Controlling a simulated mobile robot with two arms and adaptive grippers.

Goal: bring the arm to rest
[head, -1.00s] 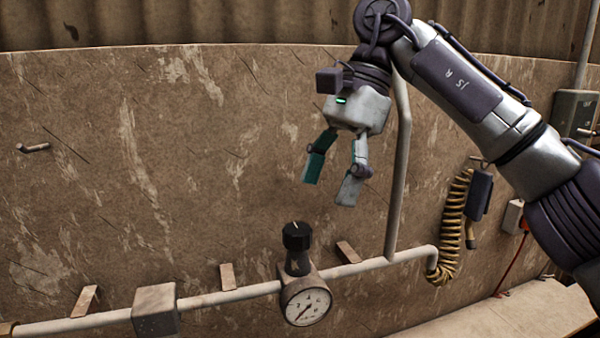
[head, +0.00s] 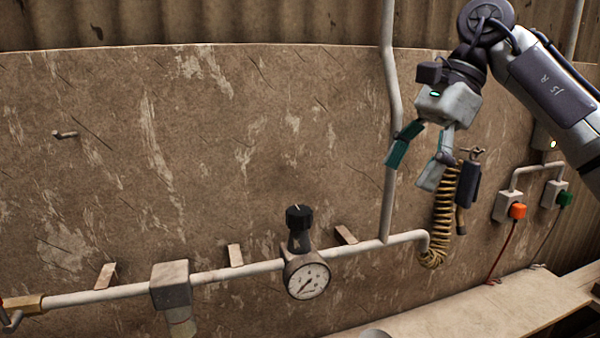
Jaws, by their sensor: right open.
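My right gripper (head: 418,162) is in the upper right of the head view. Its two teal-and-grey fingers point down and stand apart, with nothing between them. It hangs in front of the wall, partly over the vertical pipe and close to the top of the coiled hose in the picture. My right arm (head: 560,90) comes in from the right edge. My left gripper is not in view.
A pipe (head: 110,293) runs along the wall (head: 230,130), with a black-knobbed gauge (head: 307,280) on it. A yellow coiled hose (head: 440,220) hangs at right. A bench (head: 460,318) lies below.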

